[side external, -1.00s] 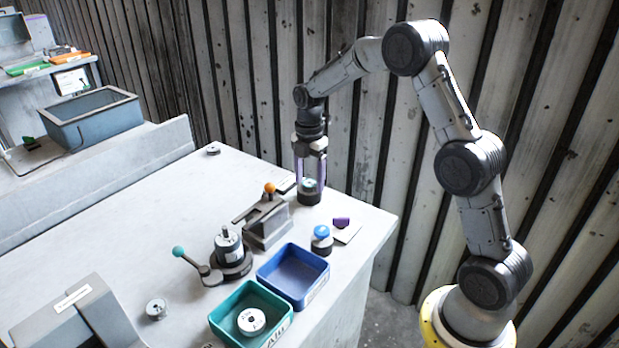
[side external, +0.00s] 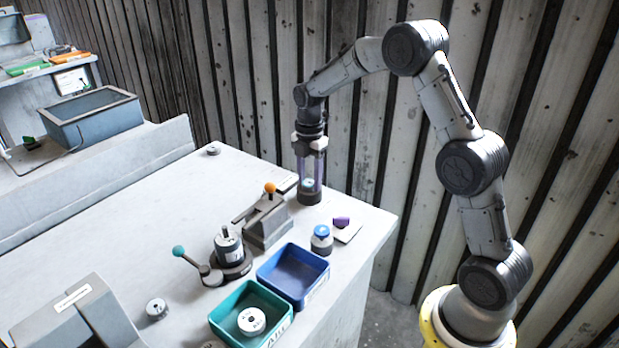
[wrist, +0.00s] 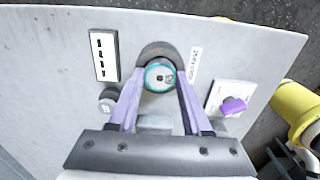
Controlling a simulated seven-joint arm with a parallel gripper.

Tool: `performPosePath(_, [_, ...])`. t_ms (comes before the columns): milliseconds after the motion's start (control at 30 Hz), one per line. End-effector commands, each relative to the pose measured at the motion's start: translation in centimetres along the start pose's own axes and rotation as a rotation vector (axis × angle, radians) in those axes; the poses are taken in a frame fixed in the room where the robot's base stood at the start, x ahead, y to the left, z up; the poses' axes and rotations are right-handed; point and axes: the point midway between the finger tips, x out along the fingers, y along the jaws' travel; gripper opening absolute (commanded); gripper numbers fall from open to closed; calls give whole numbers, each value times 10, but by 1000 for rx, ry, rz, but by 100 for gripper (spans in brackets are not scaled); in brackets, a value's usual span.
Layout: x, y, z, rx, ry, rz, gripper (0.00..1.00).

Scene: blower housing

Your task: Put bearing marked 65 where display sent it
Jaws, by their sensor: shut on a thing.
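A small round bearing with a teal ring and a dark centre (wrist: 159,77) sits in a dark round cup (wrist: 158,52) in the wrist view. Its face bears small dark marks, too small to read surely. In the side view the cup (side external: 310,198) stands at the back right of the bench, with the bearing (side external: 309,184) low between my fingers. My gripper (side external: 311,180) points straight down, its purple fingers shut on the bearing from both sides. The fingers also show in the wrist view (wrist: 158,88). I cannot tell which thing is the display.
A blue tray (side external: 268,277) and a teal tray (side external: 222,327) holding a round part (side external: 252,321) stand at the front. An orange-knobbed fixture (side external: 266,222), a teal-knobbed fixture (side external: 230,262), a blue-topped part (side external: 321,240) and a purple piece (side external: 342,222) stand nearby. The bench's back left is mostly clear.

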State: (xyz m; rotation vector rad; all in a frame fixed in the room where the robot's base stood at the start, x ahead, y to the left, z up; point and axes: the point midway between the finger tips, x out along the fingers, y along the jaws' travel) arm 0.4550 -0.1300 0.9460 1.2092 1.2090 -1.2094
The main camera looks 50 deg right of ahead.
Motion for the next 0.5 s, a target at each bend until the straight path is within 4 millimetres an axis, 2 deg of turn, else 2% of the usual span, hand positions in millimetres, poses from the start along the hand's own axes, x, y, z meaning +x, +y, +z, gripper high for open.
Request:
performPosePath(333, [0,0,0,0,0,1,0])
performPosePath(500, [-7,0,0,0,0,2,0])
